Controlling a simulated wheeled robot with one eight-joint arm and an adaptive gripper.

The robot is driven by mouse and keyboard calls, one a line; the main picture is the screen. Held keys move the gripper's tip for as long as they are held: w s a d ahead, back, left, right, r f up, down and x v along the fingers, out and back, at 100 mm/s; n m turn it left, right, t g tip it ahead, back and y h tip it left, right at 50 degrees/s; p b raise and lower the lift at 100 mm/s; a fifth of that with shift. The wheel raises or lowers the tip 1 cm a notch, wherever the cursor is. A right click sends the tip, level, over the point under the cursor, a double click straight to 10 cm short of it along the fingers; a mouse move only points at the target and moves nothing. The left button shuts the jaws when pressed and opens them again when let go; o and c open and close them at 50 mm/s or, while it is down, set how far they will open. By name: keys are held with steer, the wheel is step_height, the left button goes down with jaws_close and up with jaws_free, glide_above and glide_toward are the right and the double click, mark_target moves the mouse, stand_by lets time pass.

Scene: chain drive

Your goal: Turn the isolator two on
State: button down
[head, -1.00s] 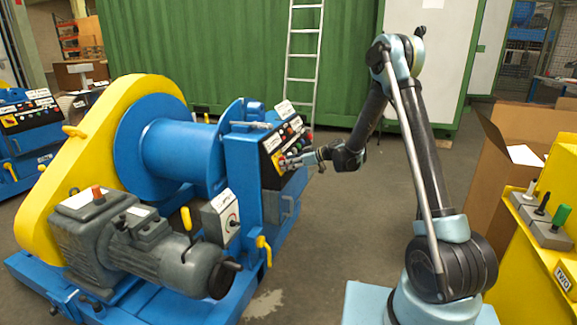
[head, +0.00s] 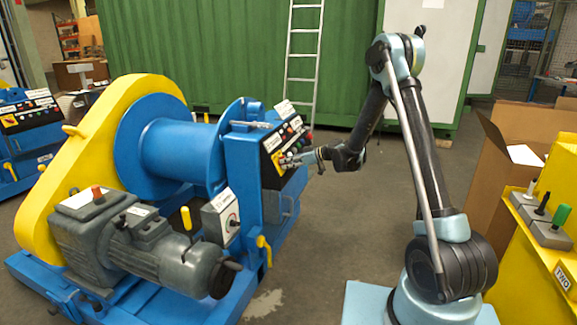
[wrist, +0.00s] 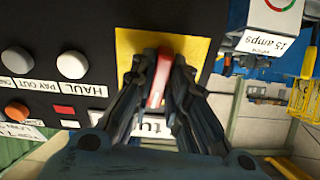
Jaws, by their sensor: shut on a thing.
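The isolator's red handle (wrist: 158,80) stands on a square yellow plate (wrist: 128,45) on the black control panel in the wrist view. My gripper (wrist: 160,75) is shut on this handle, with one finger on each side of it. The handle lies roughly along the fingers, and they hide part of it. A white label (wrist: 150,128) by the plate is mostly covered by the fingers, so I cannot read it fully. In the head view my gripper (head: 287,161) is at the front of the control panel (head: 274,143) on the blue winch; the handle is too small to make out there.
White buttons (wrist: 72,64), an orange button (wrist: 17,112) and a small red piece (wrist: 64,109) sit beside the plate. A grey motor (head: 150,240) is at the winch's near side. A yellow stand (head: 540,265) marked TWO and a cardboard box (head: 500,170) are at right.

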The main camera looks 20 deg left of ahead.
steer(key=m, duration=0.5)
steer(key=shift+r+m+t, duration=0.1)
steer(key=shift+m+t, duration=0.2)
steer(key=shift+m, duration=1)
steer(key=shift+w+m, duration=0.1)
steer(key=shift+m, duration=0.2)
steer(key=c, duration=1.7)
jaws_free()
steer(key=shift+o, duration=0.7)
steer(key=v, duration=1.2)
